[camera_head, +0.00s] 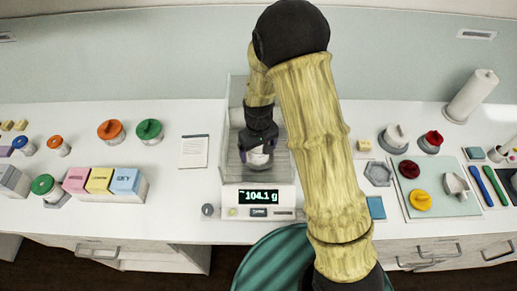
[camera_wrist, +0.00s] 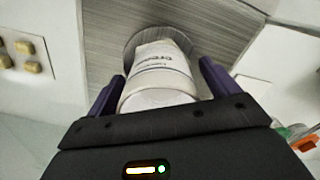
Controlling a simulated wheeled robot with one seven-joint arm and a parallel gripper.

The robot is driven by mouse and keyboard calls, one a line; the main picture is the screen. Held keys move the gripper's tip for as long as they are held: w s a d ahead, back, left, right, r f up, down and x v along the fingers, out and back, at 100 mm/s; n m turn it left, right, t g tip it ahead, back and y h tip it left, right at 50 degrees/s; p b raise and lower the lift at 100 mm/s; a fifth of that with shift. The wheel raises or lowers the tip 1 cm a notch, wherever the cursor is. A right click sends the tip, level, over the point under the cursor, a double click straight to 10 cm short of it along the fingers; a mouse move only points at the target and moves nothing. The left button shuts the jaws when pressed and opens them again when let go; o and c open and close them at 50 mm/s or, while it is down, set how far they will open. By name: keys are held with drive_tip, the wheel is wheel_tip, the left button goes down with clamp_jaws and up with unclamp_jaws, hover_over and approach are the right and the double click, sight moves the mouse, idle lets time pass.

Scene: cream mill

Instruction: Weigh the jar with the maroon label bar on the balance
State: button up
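A white jar (camera_wrist: 160,75) with dark print stands on the round grey pan (camera_wrist: 180,38) of the balance in the wrist view. No maroon bar shows on the side I see. In the head view the jar (camera_head: 257,158) is partly hidden by my gripper. The balance (camera_head: 230,197) has a clear draft shield, and its display reads 104.1 g. My gripper (camera_wrist: 160,82) is down inside the shield, with one purple finger on each side of the jar. The fingers look spread, with a small gap at the right finger; contact at the left is hard to tell.
The clear shield walls (camera_head: 230,120) stand close around my gripper. Orange-lidded (camera_head: 110,130) and green-lidded (camera_head: 149,131) jars and coloured boxes (camera_head: 100,180) stand left. A grey hexagonal dish (camera_head: 378,173) and a tray (camera_head: 425,205) with lids lie right. A paper card (camera_head: 194,152) lies beside the balance.

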drive_tip(key=shift+r, duration=0.15)
wheel_tip(320, 180, up, 17)
drive_tip(key=b, duration=0.3)
idle(0.5)
drive_tip(key=s+d+f+m+t, duration=0.1)
drive_tip(key=s+d+f+m, duration=0.1)
drive_tip(key=s+d, duration=0.4)
drive_tip(key=s+d+f+m+t, duration=0.1)
drive_tip(key=s+d+f+m, duration=0.2)
drive_tip(key=s+d, duration=0.3)
drive_tip(key=shift+s+d+m+t, duration=0.25)
drive_tip(key=shift+d+m+t, duration=0.05)
drive_tip(key=shift+d, duration=0.5)
